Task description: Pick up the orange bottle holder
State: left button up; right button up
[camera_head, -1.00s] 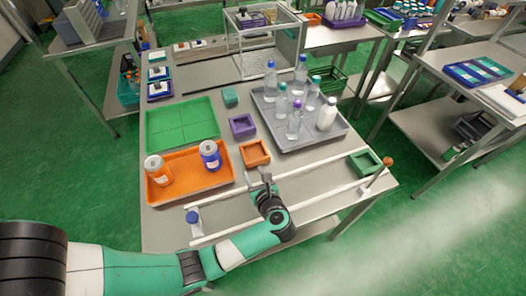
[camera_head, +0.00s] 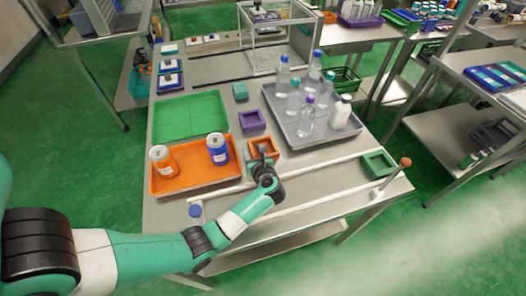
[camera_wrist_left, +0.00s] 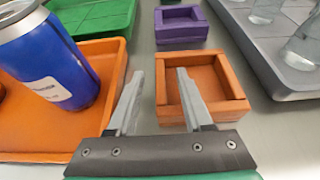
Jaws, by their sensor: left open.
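The orange bottle holder (camera_head: 265,148) is a small square open box on the table between the orange tray and the grey tray. It also shows in the left wrist view (camera_wrist_left: 201,85), just ahead of the fingers. My left gripper (camera_head: 260,152) is open and empty, low at the holder's near side. In the left wrist view my left gripper (camera_wrist_left: 160,88) has its right finger over the holder's inside and its left finger outside the left wall. I cannot tell whether either finger touches the holder. My right gripper is not in view.
Left of the holder is the orange tray (camera_head: 190,186) with an orange-labelled can and a blue can (camera_head: 217,149). Behind is a purple holder (camera_head: 252,121). A grey tray (camera_head: 345,132) with several bottles stands right. A white rail (camera_head: 320,196) runs along the front.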

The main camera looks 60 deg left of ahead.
pick_arm(q)
grip_shut()
dwell(0.5)
jog(key=shift+r+p, duration=0.45)
jog(key=shift+r, duration=0.25)
jog(key=r, duration=0.1)
jog(key=r+p, duration=0.2)
jog(key=shift+s+d, duration=0.1)
jog(key=shift+d, duration=0.15)
jog(key=s+d+r+p, duration=0.5)
jog(key=s+d+r, duration=0.2)
jog(key=d, duration=0.4)
jog(key=shift+s+d+r, duration=0.15)
jog(key=shift+s+r, duration=0.1)
jog(key=shift+r, duration=0.55)
